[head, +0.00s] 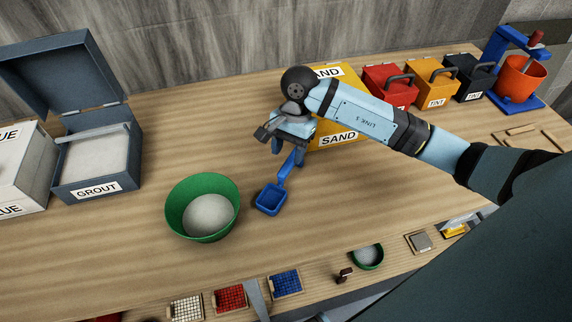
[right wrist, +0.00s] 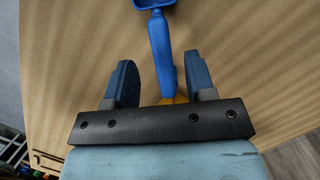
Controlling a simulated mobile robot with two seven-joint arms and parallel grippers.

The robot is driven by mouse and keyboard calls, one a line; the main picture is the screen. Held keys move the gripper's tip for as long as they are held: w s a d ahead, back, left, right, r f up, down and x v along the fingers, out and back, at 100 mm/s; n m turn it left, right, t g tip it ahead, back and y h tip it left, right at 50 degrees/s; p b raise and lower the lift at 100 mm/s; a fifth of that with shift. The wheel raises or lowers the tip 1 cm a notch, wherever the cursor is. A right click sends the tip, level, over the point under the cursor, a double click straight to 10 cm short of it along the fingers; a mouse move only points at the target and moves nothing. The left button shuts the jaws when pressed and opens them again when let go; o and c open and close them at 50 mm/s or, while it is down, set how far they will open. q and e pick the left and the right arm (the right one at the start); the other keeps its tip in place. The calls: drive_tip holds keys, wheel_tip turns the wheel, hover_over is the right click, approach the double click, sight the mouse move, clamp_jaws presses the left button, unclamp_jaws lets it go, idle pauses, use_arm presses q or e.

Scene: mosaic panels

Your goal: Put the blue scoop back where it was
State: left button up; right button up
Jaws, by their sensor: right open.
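The blue scoop (head: 268,202) lies on the wooden table just right of the green bowl (head: 182,220), which holds pale powder. The scoop's handle points back toward my right gripper (head: 288,153). In the right wrist view the blue scoop (right wrist: 158,45) has its handle between the two fingers of my right gripper (right wrist: 161,75). The fingers are apart, with a gap on the left side and a small one on the right. The scoop's bowl is cut off at the top there. My left gripper is not in view.
A grey grout box (head: 100,190) with its lid up stands left. A yellow sand box (head: 335,138) stands behind my right arm. Red, orange and black boxes line the back right. A lower shelf in front (head: 310,287) holds tile trays and a small bowl. The table's front middle is clear.

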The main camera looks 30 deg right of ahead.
drive_tip(key=s+v, duration=0.1)
drive_tip(key=v, duration=0.5)
drive_tip(key=shift+w+r+b, duration=0.35)
drive_tip(key=shift+w+b, duration=0.1)
drive_tip(key=shift+w, duration=0.1)
drive_tip(key=shift+d, duration=0.1)
